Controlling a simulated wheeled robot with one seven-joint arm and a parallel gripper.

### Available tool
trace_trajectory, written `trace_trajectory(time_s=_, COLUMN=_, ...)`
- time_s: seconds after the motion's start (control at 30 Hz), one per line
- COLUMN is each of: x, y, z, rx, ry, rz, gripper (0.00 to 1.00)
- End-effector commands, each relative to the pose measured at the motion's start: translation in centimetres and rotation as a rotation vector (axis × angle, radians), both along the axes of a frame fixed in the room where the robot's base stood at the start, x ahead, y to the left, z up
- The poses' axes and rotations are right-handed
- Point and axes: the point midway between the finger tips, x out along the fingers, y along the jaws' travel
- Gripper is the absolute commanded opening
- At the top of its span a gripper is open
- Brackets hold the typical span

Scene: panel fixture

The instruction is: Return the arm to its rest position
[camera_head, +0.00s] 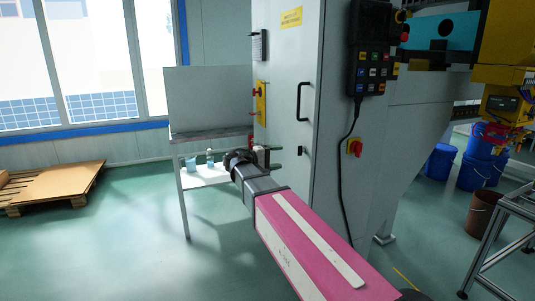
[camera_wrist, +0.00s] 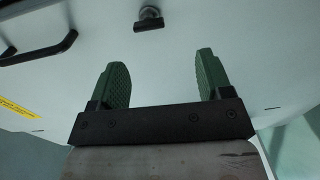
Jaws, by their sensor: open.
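My gripper (camera_head: 276,156) is at the end of my outstretched pink and white arm, in front of the grey cabinet (camera_head: 285,60). In the wrist view my gripper (camera_wrist: 162,58) has two green ribbed fingers spread wide apart, with nothing between them. Beyond them is a pale panel surface (camera_wrist: 165,75) with a small dark knob or latch (camera_wrist: 149,18) near the top edge. A black handle (camera_wrist: 40,48) and a yellow label (camera_wrist: 18,107) are at the left. The fingers appear apart from the knob.
A yellow switch plate (camera_head: 261,103) is on the cabinet's side, and a control pendant (camera_head: 372,50) hangs on the right. A small table (camera_head: 205,180) stands behind my gripper. A pallet (camera_head: 50,186) is at the left, blue bins (camera_head: 475,170) at the right. Floor at the left front is clear.

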Motion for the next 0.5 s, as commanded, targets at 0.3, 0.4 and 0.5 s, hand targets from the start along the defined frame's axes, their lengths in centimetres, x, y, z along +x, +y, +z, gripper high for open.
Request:
trace_trajectory(time_s=0.3, x=-3.5, y=-6.7, z=-12.6, rx=0.368, ry=0.178, rz=-0.021, gripper=0.72)
trace_trajectory(time_s=0.4, x=-5.7, y=-8.4, z=-17.5, rx=0.537, ry=0.230, rz=-0.040, gripper=0.72)
trace_trajectory(time_s=0.5, x=-8.1, y=-9.6, z=-22.1, rx=0.717, ry=0.268, rz=-0.068, gripper=0.72)
